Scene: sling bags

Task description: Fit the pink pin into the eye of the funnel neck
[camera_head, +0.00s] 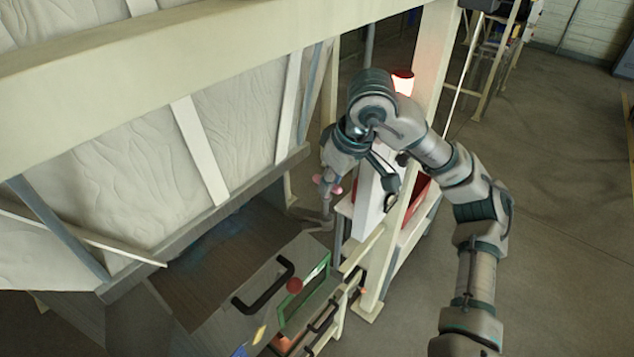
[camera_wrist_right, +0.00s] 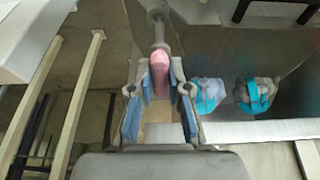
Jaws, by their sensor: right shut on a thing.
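The pink pin (camera_wrist_right: 160,72) is between the fingers of my right gripper (camera_wrist_right: 160,88), which is shut on it. A grey rod (camera_wrist_right: 158,28) with a rounded end runs on from the pink part, away from the gripper. In the head view a small pink part (camera_head: 326,186) shows beside my right gripper (camera_head: 333,178), above a grey hooked piece (camera_head: 318,222). The eye of the funnel neck cannot be made out clearly, nor whether the rod is in it. My left gripper is not in view.
Large pale panels in a frame (camera_head: 140,130) fill the left. A grey cabinet (camera_head: 235,318) with a black handle and green-edged screen stands below. A cream post (camera_head: 432,50) is close behind my right arm.

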